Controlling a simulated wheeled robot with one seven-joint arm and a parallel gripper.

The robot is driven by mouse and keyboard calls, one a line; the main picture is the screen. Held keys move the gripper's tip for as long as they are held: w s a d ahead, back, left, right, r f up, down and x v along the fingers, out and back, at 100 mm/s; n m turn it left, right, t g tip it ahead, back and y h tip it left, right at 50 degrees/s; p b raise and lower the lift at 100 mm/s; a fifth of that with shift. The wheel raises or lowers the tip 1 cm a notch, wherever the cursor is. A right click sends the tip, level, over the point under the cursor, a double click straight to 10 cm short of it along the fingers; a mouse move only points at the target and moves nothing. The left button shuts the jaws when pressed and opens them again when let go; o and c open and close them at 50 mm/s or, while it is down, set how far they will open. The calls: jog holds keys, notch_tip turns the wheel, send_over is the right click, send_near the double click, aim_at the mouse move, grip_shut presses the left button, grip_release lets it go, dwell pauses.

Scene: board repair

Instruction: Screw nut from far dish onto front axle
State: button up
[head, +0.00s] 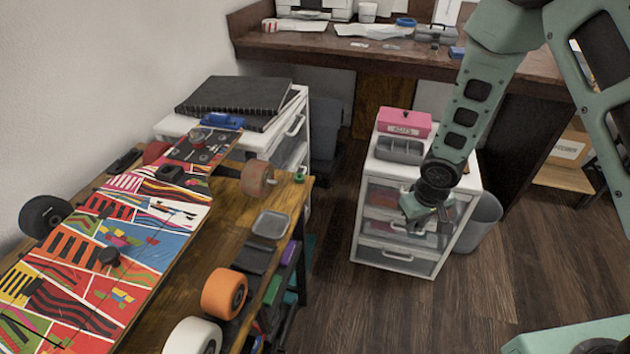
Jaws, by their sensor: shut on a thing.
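My gripper (432,213) hangs at the right of the head view, in front of the white drawer unit and well to the right of the workbench. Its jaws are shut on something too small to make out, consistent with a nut. A colourful skateboard deck (150,215) lies underside up on the wooden bench at left. Its far end carries dark truck hardware (197,138). A small grey dish (271,225) lies on the bench's right edge. The axle threads cannot be made out.
An orange wheel (224,293) and a white wheel (192,337) are at the bench's near right. The drawer unit (400,245) holds a pink box (404,122) and a grey caddy (397,149). Wooden floor lies free between bench and drawers.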

jog(key=shift+w+a+f+n+t, duration=0.25)
jog(key=shift+w+a+n+t, duration=0.15)
jog(key=shift+a, duration=0.15)
jog(key=w+a+r+n+t+y+b, duration=0.2)
jog(key=a+n+y+b, duration=0.4)
jog(key=a, duration=0.7)
jog(key=w+a+r+n+t+y+b, duration=0.2)
jog(key=a+r+n+y+b, duration=0.3)
jog(key=a+n+y, duration=0.5)
jog(key=shift+w+a+r+y+b, duration=0.15)
jog(key=shift+w+a+y+b, duration=0.6)
jog(key=shift+a, duration=0.6)
jog(key=shift+w, duration=0.1)
jog(key=shift+w+a+b, duration=0.2)
jog(key=shift+a+b, duration=0.15)
jog(key=shift+a, duration=0.15)
